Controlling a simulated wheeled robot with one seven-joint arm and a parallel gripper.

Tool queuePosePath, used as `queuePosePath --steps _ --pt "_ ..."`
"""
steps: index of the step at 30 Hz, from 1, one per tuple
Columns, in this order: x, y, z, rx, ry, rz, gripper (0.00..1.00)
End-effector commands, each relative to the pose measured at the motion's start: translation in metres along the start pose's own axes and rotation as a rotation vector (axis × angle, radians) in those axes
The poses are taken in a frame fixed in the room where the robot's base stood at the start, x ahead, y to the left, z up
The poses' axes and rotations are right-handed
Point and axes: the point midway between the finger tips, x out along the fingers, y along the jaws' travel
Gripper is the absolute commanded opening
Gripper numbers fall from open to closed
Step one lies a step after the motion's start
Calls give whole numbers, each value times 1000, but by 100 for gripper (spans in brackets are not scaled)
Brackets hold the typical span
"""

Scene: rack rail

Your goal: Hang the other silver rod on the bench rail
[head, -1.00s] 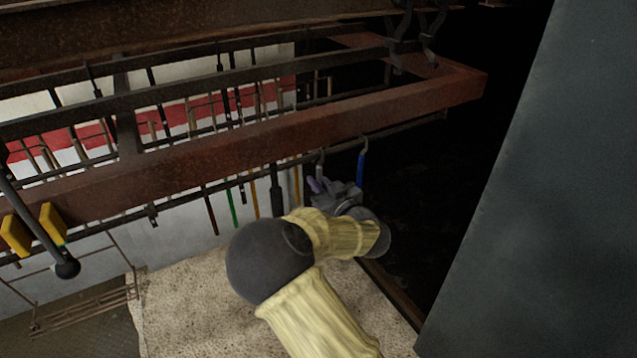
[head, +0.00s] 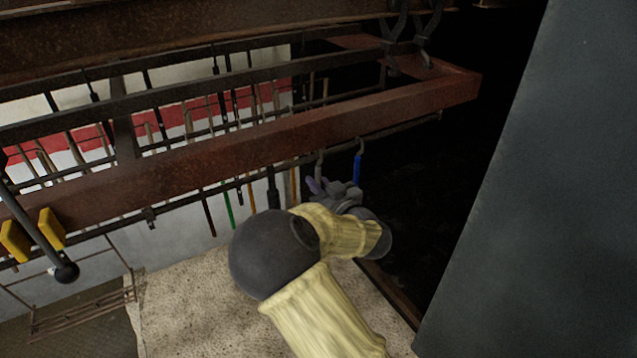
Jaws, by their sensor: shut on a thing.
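My gripper (head: 336,190) is below the right part of the bench rail (head: 222,184), the thin dark bar under the rust-red beam. It is shut on the silver rod, whose pale hooked top (head: 320,165) shows just above the fingers, close to the rail. I cannot tell whether the hook bears on the rail. The rest of the rod is hidden behind my gripper and arm. A blue rod (head: 358,169) hangs by a silver hook from the rail just right of my gripper. No second silver rod can be made out.
Green (head: 228,208), orange and dark rods hang along the rail to the left. The rust-red beam (head: 260,146) runs above it. Yellow blocks (head: 50,228) sit at the left. A large grey panel (head: 540,200) fills the right side. A dark gap lies right of the blue rod.

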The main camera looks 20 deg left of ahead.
Motion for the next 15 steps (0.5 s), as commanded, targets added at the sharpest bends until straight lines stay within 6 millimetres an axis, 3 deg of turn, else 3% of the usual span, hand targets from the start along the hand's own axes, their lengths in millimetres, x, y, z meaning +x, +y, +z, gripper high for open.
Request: queuePosePath --steps 15 --pt "-29 2 0 1 1 4 0"
